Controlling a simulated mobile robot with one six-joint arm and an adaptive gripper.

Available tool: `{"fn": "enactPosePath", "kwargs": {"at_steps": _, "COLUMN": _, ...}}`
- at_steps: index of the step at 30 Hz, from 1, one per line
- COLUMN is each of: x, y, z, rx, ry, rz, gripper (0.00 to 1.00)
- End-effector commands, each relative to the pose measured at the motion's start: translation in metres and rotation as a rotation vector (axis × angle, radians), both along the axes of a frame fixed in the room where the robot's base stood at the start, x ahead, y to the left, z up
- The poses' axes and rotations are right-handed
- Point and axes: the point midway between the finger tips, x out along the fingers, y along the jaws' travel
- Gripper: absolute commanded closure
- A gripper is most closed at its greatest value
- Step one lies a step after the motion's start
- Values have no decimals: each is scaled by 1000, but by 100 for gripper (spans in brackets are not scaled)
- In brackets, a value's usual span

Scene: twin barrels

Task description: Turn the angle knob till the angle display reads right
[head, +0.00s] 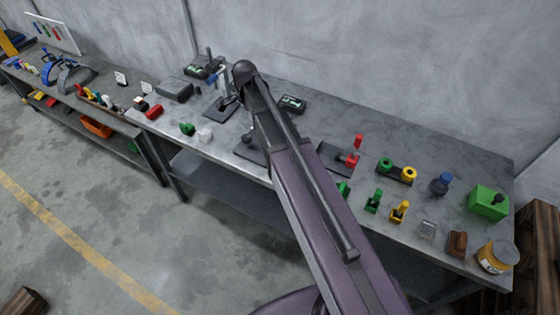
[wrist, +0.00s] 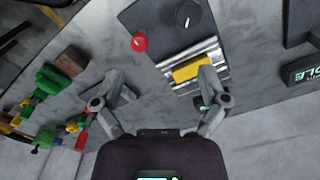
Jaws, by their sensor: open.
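In the wrist view my gripper (wrist: 161,76) is open, its two grey fingers spread wide with nothing held between them. Beyond the fingers is a dark plate (wrist: 150,14) bearing a dark round knob (wrist: 187,14) with a pale mark and a smaller red knob (wrist: 139,42). A yellow block (wrist: 192,69) sits on a silvery rail beside the plate. I cannot tell which knob is the angle knob. A dark display (wrist: 308,70) with green characters is cut off at the right edge. In the head view two displays (head: 201,70) (head: 293,103) are too small to read.
My arm crosses the workbench (head: 325,110) in the head view and hides part of it. A red-handled device (head: 355,150), green and yellow pieces, a green box (head: 488,202) and a jar (head: 497,257) stand to the right. A wall runs behind the bench.

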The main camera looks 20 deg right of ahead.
Motion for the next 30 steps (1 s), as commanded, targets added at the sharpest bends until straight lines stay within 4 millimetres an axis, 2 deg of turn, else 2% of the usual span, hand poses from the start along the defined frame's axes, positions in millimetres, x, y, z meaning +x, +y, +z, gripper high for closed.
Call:
{"fn": "enactPosePath", "kwargs": {"at_steps": 1, "x": -8, "y": -2, "z": -1, "rx": 0, "ry": 0, "rz": 29, "gripper": 7}}
{"fn": "enactPosePath", "kwargs": {"at_steps": 30, "x": -98, "y": -31, "z": -14, "rx": 0, "ry": 0, "rz": 636, "gripper": 7}}
